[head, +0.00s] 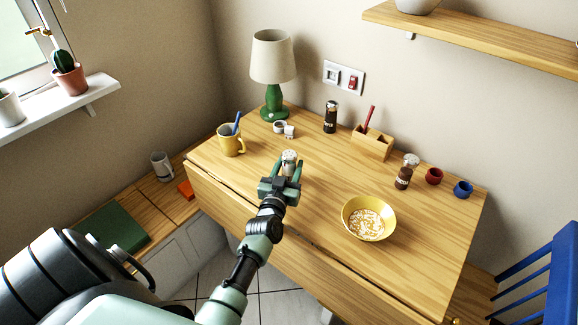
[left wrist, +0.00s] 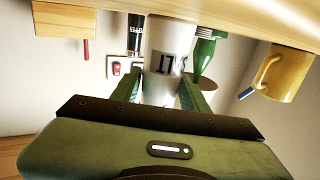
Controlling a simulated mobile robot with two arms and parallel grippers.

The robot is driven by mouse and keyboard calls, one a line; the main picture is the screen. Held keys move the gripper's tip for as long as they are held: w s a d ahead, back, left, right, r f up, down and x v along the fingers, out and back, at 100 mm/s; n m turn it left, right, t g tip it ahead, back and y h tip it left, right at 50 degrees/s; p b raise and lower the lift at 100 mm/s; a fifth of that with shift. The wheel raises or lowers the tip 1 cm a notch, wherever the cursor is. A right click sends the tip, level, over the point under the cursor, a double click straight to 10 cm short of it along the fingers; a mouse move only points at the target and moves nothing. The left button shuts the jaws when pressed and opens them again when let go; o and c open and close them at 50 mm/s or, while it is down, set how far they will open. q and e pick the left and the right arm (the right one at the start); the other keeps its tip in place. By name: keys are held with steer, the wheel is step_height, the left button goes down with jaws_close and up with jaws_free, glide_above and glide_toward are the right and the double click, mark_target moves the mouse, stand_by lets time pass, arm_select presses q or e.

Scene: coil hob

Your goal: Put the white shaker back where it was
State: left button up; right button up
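The white shaker (head: 289,157) has a greyish top and is upright near the table's left front edge in the head view. My left gripper (head: 287,170) has its two green fingers on either side of it. In the left wrist view, which is upside down, the white shaker (left wrist: 168,55) with dark marks fills the space between the fingertips (left wrist: 161,88). I cannot tell whether the fingers press on it. Its base is hidden by the gripper in the head view. My right gripper is out of view.
The wooden table (head: 330,170) holds a yellow mug (head: 231,146), green lamp (head: 273,100), small white items (head: 284,128), black pepper container (head: 331,117), wooden holder (head: 373,142), brown shaker (head: 405,173), red cup (head: 434,176), blue cup (head: 463,189) and yellow bowl (head: 368,220). The table's middle is clear.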

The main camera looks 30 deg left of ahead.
arm_select(q)
steer(key=shift+o, duration=0.9)
steer(key=shift+r, duration=0.25)
steer(key=v, duration=1.2)
